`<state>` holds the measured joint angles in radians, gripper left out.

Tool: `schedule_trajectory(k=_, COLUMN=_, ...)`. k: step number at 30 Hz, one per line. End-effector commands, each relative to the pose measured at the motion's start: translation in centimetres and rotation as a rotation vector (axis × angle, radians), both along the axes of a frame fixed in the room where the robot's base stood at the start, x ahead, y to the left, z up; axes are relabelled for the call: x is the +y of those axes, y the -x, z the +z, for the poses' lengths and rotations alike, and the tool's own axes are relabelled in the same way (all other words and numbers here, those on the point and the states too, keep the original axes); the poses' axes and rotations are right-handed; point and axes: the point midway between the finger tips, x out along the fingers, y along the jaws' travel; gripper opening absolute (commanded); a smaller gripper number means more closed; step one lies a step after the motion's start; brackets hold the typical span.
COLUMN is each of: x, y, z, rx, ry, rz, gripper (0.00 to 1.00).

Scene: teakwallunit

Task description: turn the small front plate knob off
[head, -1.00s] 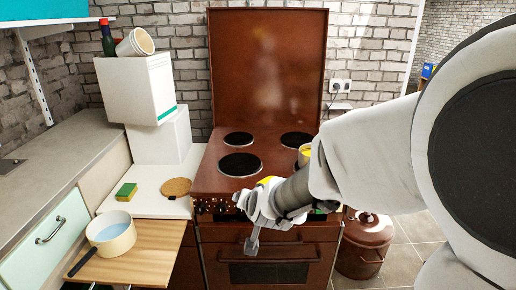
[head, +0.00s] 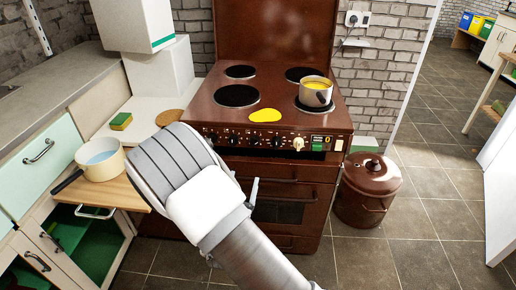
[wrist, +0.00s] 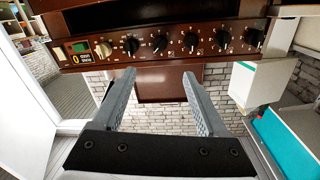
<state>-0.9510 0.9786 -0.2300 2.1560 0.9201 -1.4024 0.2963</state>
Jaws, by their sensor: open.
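The brown stove's front panel (head: 264,139) carries a row of black knobs (head: 254,140) and one cream knob (head: 298,143) beside a display (head: 326,141). In the wrist view the row is flipped: the cream knob (wrist: 103,49) is at the left and the black knobs (wrist: 190,40) run to the right. The labels are too small to tell which knob is for the small front plate. My gripper (wrist: 158,75) is open and empty, apart from the panel, its fingers pointing towards the knobs. In the head view my arm hides most of it.
A pot with yellow contents (head: 315,92) stands on the right front plate. A flat yellow thing (head: 265,115) lies at the stove's front edge. A white pan (head: 98,158) stands on a wooden board at the left. A brown lidded bin (head: 369,190) stands right of the stove; floor is free beyond.

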Motion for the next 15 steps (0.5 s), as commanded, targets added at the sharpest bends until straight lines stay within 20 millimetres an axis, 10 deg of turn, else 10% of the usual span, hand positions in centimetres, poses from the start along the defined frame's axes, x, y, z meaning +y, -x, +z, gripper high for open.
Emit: schedule_trajectory(k=15, x=-1.0, y=-8.6, z=-0.1, rx=-0.008, ry=0.001, rz=-0.002, gripper=0.76)
